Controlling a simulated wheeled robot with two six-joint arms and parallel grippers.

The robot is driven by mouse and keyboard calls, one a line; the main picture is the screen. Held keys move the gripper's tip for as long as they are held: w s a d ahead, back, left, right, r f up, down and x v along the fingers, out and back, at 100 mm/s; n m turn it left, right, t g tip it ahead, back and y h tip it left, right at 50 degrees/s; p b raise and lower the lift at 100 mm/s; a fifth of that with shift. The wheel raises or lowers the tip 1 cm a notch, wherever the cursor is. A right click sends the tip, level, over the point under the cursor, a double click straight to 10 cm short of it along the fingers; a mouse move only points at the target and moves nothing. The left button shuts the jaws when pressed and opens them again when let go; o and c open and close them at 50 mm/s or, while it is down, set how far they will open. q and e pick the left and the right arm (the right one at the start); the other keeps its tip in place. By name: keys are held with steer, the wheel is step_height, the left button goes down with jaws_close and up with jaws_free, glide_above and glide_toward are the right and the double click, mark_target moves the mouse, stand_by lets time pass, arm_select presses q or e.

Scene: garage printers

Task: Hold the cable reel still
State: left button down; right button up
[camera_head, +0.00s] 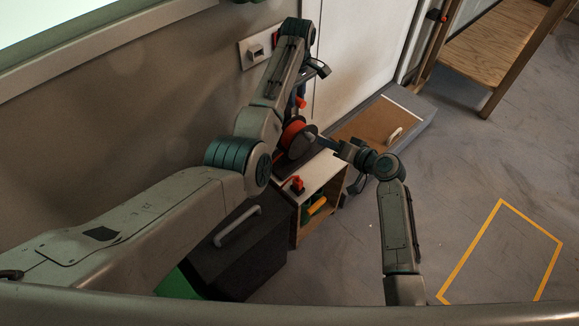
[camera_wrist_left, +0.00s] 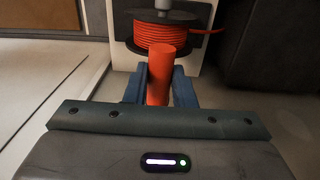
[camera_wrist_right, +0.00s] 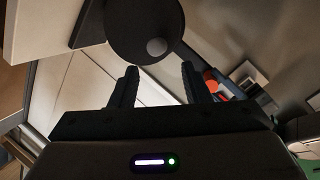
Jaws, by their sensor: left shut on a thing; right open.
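The cable reel (camera_head: 292,132), wound with orange-red cable, stands on a small white-topped cabinet. One dark round flange (camera_head: 300,145) faces my right gripper. In the left wrist view its orange winding (camera_wrist_left: 168,36) and grey hub show beyond the fingers. My left gripper (camera_head: 301,97) is shut on an orange cylinder (camera_wrist_left: 160,75), which stands in front of the reel; whether it joins the reel I cannot tell. My right gripper (camera_head: 322,139) is open beside the flange. In the right wrist view the dark flange (camera_wrist_right: 140,20) with a grey hub knob (camera_wrist_right: 156,47) lies just beyond its fingers.
The cabinet (camera_head: 325,172) carries a red object (camera_head: 297,185) and holds yellow and green items. A dark box (camera_head: 240,250) with a grey handle stands in front. A brown panel (camera_head: 360,130) with a handle lies behind. Floor at right is clear, with a yellow outline (camera_head: 470,241).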

mark_target(313, 138)
steer(key=x, duration=0.8)
steer(key=shift+a, duration=0.1)
steer(key=shift+f, duration=0.1)
steer(key=c, duration=0.4)
